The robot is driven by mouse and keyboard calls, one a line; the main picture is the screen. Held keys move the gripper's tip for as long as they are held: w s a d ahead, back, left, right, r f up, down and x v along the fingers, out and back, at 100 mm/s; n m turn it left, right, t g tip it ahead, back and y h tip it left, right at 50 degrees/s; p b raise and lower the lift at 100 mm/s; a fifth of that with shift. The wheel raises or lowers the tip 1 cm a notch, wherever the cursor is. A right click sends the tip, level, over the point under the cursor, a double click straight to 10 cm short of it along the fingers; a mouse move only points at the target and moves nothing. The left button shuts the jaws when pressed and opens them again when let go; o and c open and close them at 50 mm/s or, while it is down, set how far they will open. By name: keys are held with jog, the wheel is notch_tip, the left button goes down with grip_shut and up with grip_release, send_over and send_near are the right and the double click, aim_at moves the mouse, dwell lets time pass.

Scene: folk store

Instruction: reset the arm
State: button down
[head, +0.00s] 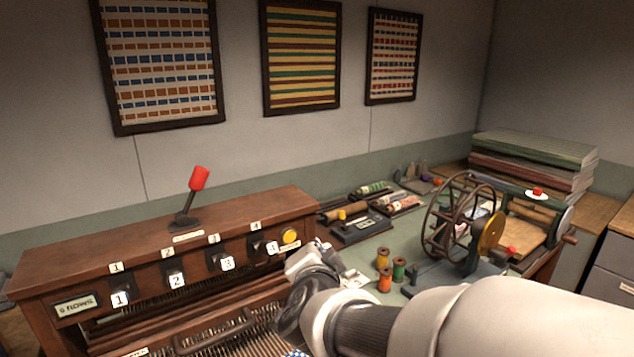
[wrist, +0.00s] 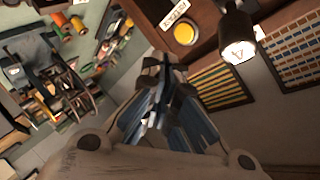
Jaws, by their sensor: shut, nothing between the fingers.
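My arm (head: 470,318) reaches in from the lower right in the head view. My gripper (head: 323,247) is at its far end, by the right end of a wooden machine (head: 160,245) and close to a round yellow button (head: 290,236). The arm's wrist partly hides the gripper there. In the wrist view, my gripper (wrist: 164,68) is shut and empty, its tips near the yellow button (wrist: 185,33), with a gap I cannot judge. A red-handled lever (head: 199,179) stands tilted on the machine top.
Numbered tabs line the machine front. To the right, a green table (head: 350,262) holds thread spools (head: 384,258), a dark box (head: 360,228) and a spoked wheel (head: 455,222). Stacked fabric (head: 530,165) stands behind. Framed textiles (head: 300,55) hang on the wall, with open air before them.

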jog(key=s+d+f+n+g, duration=0.2)
jog(key=s+d, duration=0.3)
jog(key=s, duration=0.5)
jog(key=s+d+f+n+g, duration=0.3)
jog(key=s+d+n+g, duration=0.1)
jog(key=s, duration=0.6)
jog(key=s+d+f+n+g+h, duration=0.1)
jog(key=s+d+f+n+g, duration=0.1)
jog(key=s+d, duration=0.5)
jog(key=s+n+g, duration=0.1)
jog(key=s, duration=0.2)
jog(key=shift+f+n+g, duration=0.3)
jog(key=shift+f+n, duration=0.1)
jog(key=shift+s+a, duration=0.15)
